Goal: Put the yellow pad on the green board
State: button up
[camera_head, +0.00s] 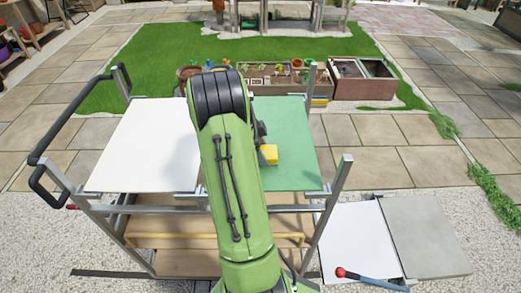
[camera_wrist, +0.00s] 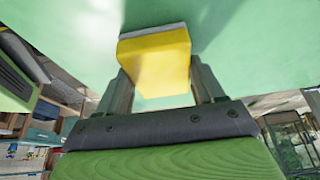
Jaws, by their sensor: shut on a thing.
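The yellow pad (camera_wrist: 155,62) is a small block with a pale grey layer along one face. It sits between the two fingers of my gripper (camera_wrist: 160,88), which are shut on it. In the head view the yellow pad (camera_head: 269,154) shows just right of my arm, over the green board (camera_head: 292,125). The green board (camera_wrist: 240,40) fills the upper part of the wrist view, and the pad's grey face is close to it. I cannot tell whether they touch. My arm hides the board's left part and most of my gripper in the head view.
A white board (camera_head: 148,145) lies left of the green board on the metal-framed cart (camera_head: 335,190). Planter boxes (camera_head: 365,80) stand behind the cart. A red-and-blue tool (camera_head: 370,279) lies at the lower right beside a white panel (camera_head: 355,240) and a grey slab (camera_head: 425,235).

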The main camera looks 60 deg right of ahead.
jog(key=shift+f, duration=0.15)
jog(key=o, duration=1.1)
